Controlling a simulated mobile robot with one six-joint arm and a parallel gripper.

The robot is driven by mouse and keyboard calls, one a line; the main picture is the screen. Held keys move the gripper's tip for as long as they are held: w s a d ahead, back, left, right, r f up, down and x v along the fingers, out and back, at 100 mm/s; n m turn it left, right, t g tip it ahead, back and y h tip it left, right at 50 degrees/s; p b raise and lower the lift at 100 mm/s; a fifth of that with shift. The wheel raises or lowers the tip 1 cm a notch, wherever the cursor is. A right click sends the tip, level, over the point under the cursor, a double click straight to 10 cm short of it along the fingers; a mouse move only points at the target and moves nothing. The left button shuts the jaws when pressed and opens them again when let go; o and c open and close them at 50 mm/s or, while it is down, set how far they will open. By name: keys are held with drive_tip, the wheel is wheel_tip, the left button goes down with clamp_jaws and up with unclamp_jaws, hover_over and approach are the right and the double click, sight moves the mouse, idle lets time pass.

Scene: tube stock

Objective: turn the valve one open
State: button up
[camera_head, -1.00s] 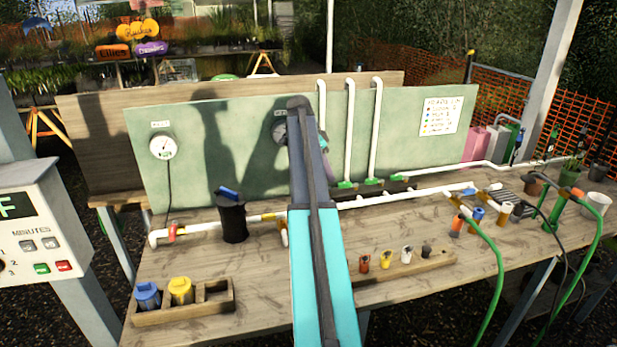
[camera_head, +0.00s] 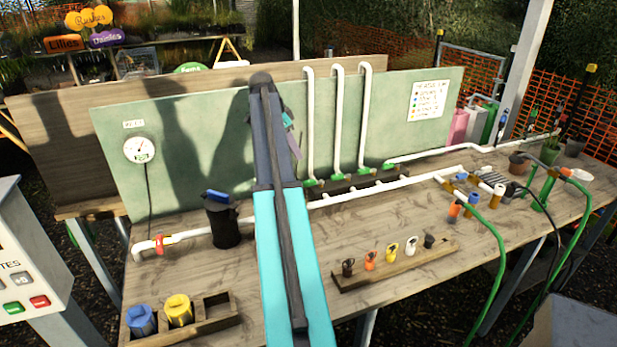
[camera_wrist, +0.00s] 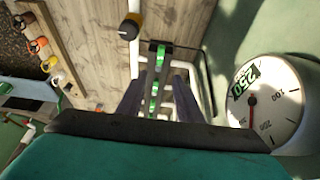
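Several green valve handles (camera_head: 312,182) sit in a row on a dark manifold at the feet of the white upright pipes, right of my arm. I cannot tell which is valve one. In the wrist view, green handles (camera_wrist: 155,90) show in a line beyond and between my fingers. My gripper (camera_wrist: 162,88) is open, its two dark fingers apart with nothing visibly between them. It seems short of the handles, with no contact visible. In the head view my arm reaches toward the green panel and hides most of the gripper. A red valve (camera_head: 159,243) is on the left pipe.
A round gauge (camera_wrist: 268,105) is close on the right in the wrist view; another gauge (camera_head: 140,149) hangs on the panel's left. A black canister (camera_head: 223,220) stands left of my arm. Green hoses are at right.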

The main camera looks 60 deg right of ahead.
sight(311, 181)
drive_tip(key=shift+f, duration=0.15)
drive_tip(key=shift+p+x, duration=2.05)
drive_tip(key=shift+x, duration=4.75)
drive_tip(key=shift+s, duration=0.1)
